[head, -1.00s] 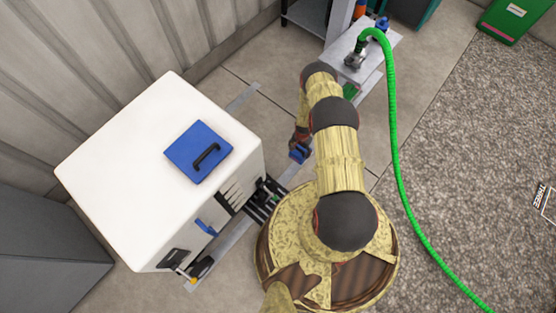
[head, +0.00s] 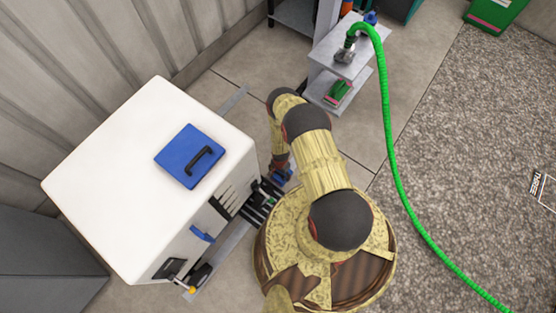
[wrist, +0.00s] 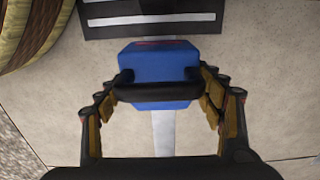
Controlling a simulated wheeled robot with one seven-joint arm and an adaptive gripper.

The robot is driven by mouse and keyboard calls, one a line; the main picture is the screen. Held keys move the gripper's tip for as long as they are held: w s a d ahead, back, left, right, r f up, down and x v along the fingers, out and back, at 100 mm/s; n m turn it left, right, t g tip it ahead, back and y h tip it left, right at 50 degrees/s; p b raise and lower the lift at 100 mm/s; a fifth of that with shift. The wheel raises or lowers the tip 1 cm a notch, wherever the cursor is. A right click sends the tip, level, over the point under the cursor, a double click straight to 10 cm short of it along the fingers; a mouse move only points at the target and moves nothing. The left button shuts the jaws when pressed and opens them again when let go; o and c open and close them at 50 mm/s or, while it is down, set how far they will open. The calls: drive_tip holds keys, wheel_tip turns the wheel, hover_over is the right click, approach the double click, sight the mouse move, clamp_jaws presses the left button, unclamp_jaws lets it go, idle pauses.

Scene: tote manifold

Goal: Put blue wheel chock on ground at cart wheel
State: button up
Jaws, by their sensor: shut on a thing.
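The blue wheel chock (wrist: 158,68) has a black bar handle and sits between my gripper's fingers in the wrist view. My gripper (wrist: 158,92) is shut on that handle. In the head view the chock (head: 283,176) is a small blue shape below my arm, just right of the white box-shaped cart (head: 110,170). Floor shows around the chock in the wrist view; I cannot tell whether it touches the ground. No cart wheel can be made out clearly.
A black slotted part (wrist: 150,18) lies just beyond the chock, and a grey strip (wrist: 164,133) runs along the floor. A small grey shelf cart (head: 340,62) with a green hose (head: 390,150) stands at the back. Floor between the carts is clear.

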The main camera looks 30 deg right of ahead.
drive_tip(key=shift+s+a+f, duration=0.15)
drive_tip(key=shift+a+f, duration=0.5)
drive_tip(key=shift+f, duration=0.15)
drive_tip(key=shift+a+f+b, duration=0.15)
drive_tip(key=shift+f+b, duration=0.35)
drive_tip(key=shift+f, duration=0.4)
drive_tip(key=shift+a+f+b, duration=0.1)
drive_tip(key=shift+f+b, duration=0.4)
drive_tip(key=shift+f, duration=0.4)
drive_tip(key=shift+f, duration=0.1)
drive_tip(key=o, duration=1.4)
drive_tip(key=shift+s, duration=0.1)
drive_tip(key=shift+o, duration=0.2)
